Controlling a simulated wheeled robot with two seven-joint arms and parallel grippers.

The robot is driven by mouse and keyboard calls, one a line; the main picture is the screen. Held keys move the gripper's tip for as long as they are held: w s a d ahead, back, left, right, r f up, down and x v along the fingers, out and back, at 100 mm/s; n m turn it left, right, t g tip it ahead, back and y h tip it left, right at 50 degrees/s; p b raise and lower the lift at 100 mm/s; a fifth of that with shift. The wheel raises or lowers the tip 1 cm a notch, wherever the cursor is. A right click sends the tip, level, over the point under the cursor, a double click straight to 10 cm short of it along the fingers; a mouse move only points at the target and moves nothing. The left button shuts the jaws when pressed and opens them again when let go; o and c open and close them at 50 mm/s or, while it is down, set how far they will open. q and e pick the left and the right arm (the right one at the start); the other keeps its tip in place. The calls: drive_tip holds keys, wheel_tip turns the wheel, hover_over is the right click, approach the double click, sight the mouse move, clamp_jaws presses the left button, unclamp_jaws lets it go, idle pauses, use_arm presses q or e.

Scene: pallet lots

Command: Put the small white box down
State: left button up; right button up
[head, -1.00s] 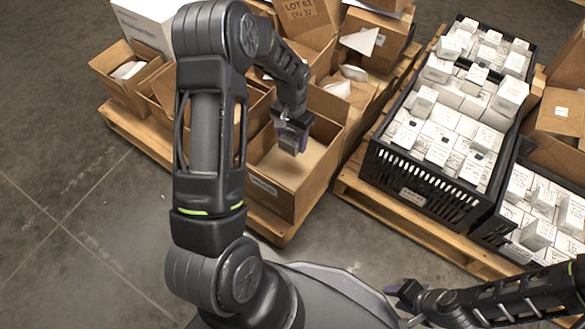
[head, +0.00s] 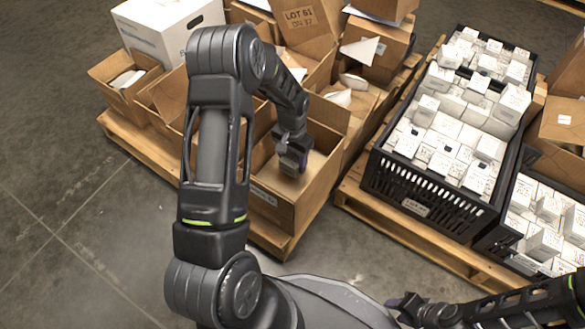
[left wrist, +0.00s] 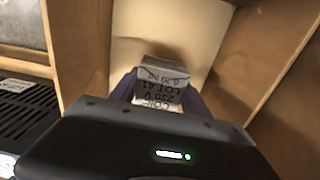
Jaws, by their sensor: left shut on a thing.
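The small white box (left wrist: 160,85) is held between the fingers of my left gripper in the left wrist view, with dark print such as "LOT A1" on its faces. My left gripper (head: 293,160) is inside the mouth of an open cardboard box (head: 268,208), and the white box is hidden there in the head view. In the left wrist view the cardboard box's pale floor (left wrist: 200,30) lies beyond the white box; I cannot tell whether they touch. My right gripper (head: 408,305) is at the lower right, apart from everything; its jaws are too small and dark to read.
Black crates (head: 420,197) full of small white boxes stand on a wooden pallet (head: 400,232) to the right. More open cardboard boxes (head: 125,82) and a large white carton (head: 165,25) crowd the left pallet. The grey floor at the left is clear.

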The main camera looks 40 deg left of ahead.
sight(292, 158)
use_arm(q)
drive_tip(key=shift+f+b, duration=0.8)
drive_tip(key=shift+f, duration=1.05)
drive_tip(key=shift+f, duration=0.1)
drive_tip(key=o, duration=1.6)
drive_tip(key=shift+c, duration=0.2)
wheel_tip(292, 158, up, 12)
drive_tip(key=p, duration=0.4)
